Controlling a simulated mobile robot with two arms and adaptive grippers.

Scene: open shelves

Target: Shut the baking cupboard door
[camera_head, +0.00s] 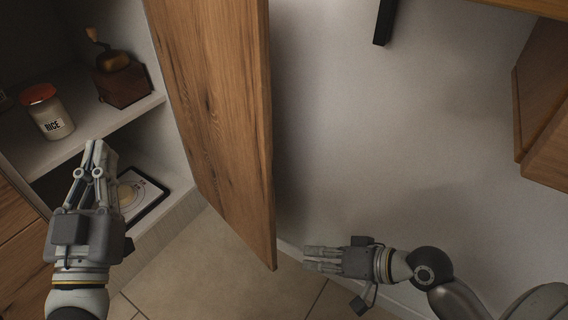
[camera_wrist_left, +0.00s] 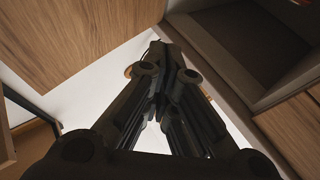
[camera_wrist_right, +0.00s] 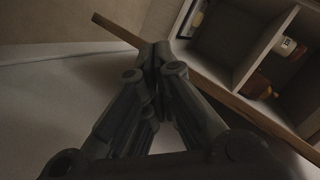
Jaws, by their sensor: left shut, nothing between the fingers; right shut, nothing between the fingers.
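The wooden cupboard door (camera_head: 225,110) stands open, sticking out from the right side of the open shelves. In the right wrist view the door (camera_wrist_right: 235,104) shows as a thin wooden edge just past the fingertips. My right gripper (camera_head: 308,258) is shut and empty, low on the right side of the door, close to its lower free corner; I cannot tell whether it touches. My left gripper (camera_head: 96,148) is shut and empty, in front of the cupboard shelves (camera_head: 95,135) on the left side of the door. Part of the lower shelf is hidden behind it.
A rice jar (camera_head: 47,112) and a coffee grinder (camera_head: 119,76) stand on the upper shelf. A dark-framed item (camera_head: 142,196) lies on the lower shelf. Wooden cabinets (camera_head: 545,105) are at the far right. The tiled floor (camera_head: 215,275) below is clear.

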